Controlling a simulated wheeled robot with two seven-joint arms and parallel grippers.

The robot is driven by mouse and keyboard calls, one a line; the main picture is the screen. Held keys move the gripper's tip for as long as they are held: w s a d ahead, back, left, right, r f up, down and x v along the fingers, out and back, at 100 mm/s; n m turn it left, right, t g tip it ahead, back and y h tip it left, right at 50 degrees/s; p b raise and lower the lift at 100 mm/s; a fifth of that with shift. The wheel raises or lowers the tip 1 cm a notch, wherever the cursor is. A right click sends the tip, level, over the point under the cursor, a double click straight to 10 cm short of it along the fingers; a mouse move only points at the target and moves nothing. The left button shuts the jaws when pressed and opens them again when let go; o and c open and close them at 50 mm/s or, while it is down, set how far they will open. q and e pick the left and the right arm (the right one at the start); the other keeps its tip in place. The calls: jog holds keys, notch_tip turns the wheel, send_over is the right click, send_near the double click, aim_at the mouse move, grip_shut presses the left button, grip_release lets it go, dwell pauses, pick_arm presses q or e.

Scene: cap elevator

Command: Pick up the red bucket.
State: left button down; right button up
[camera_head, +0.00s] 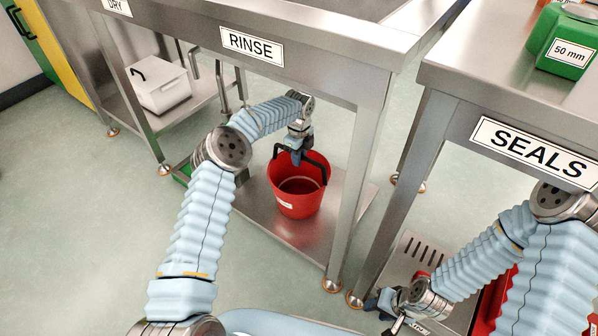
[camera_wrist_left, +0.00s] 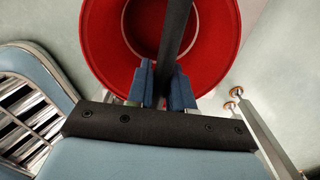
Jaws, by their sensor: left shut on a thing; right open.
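The red bucket (camera_head: 297,201) stands upright on the lower steel shelf under the table marked RINSE, with its black handle raised. My left gripper (camera_head: 297,157) is at the top of the handle and shut on it. In the left wrist view the black handle (camera_wrist_left: 174,38) runs between the two blue fingers (camera_wrist_left: 162,88), with the red bucket (camera_wrist_left: 103,50) behind it. The bucket looks empty inside. My right gripper (camera_head: 386,304) is open and low at the right, by the table marked SEALS, away from the bucket.
The RINSE table (camera_head: 340,72) hangs over the bucket, with its front leg (camera_head: 362,170) just right of it. A white bin (camera_head: 160,86) stands on the shelf at the left. A green box (camera_head: 568,48) sits on the SEALS table (camera_head: 470,60). The floor at the left (camera_head: 80,200) is clear.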

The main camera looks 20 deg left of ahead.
pick_arm(q)
jog(key=shift+r, duration=0.15)
jog(key=shift+r, duration=1.95)
jog(key=s+d, duration=0.3)
jog(key=d, duration=0.5)
jog(key=s+d, duration=0.3)
jog(key=d, duration=0.6)
jog(key=shift+s, duration=0.1)
